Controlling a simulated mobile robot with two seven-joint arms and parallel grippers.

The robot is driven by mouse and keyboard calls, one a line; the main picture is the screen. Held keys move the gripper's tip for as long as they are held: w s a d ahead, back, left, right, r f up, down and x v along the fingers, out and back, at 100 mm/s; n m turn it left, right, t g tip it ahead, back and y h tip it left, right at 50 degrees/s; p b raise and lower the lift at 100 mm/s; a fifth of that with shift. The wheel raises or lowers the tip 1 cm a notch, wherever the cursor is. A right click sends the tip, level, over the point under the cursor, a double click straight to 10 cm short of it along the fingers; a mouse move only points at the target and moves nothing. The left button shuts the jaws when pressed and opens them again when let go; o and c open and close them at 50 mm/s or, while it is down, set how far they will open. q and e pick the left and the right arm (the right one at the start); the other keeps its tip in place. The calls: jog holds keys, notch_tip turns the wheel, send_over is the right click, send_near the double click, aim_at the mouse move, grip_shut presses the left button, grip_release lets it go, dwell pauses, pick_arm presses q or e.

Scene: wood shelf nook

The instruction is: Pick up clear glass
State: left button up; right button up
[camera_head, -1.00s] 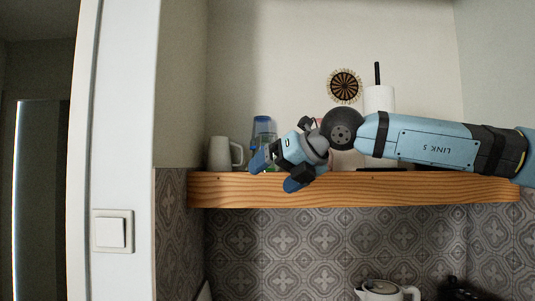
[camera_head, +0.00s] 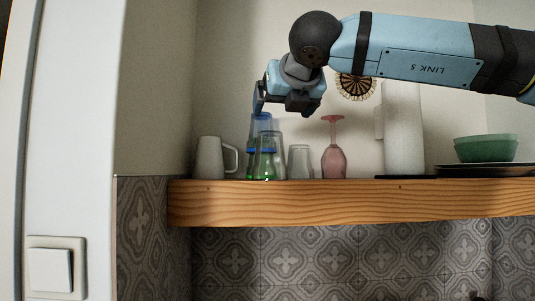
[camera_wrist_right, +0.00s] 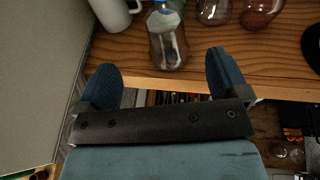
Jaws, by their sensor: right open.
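My right gripper (camera_head: 285,104) is open and empty, above the tall glass in the head view. The shorter glass (camera_wrist_right: 213,11) shows at the top edge. My left gripper is not in view.
A white mug (camera_head: 210,158) stands left of the glasses. An upside-down pink glass (camera_head: 334,155), a paper towel roll (camera_head: 403,130) and green bowls (camera_head: 486,149) stand to the right. The shelf (camera_head: 350,203) has a thick front edge. A wall stands close at left.

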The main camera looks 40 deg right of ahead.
aim_at(270, 133)
jog(key=x, duration=0.6)
jog(key=shift+p, duration=0.4)
jog(key=shift+w+d+f, duration=0.15)
jog(key=shift+w, duration=0.15)
jog(key=p+x, duration=0.1)
jog(key=x, duration=0.4)
jog(key=shift+d+p, duration=0.25)
jog(key=shift+p, duration=0.15)
jog(key=shift+w, duration=0.15)
jog(key=shift+s+a, duration=0.1)
jog(key=shift+s, duration=0.1)
jog(key=shift+c, duration=0.8)
jog(key=c, duration=0.7)
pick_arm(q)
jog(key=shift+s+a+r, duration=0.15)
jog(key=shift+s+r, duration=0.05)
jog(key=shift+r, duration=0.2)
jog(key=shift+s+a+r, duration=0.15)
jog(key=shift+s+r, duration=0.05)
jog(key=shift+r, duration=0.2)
pick_arm(e)
jog(key=shift+c, duration=1.3)
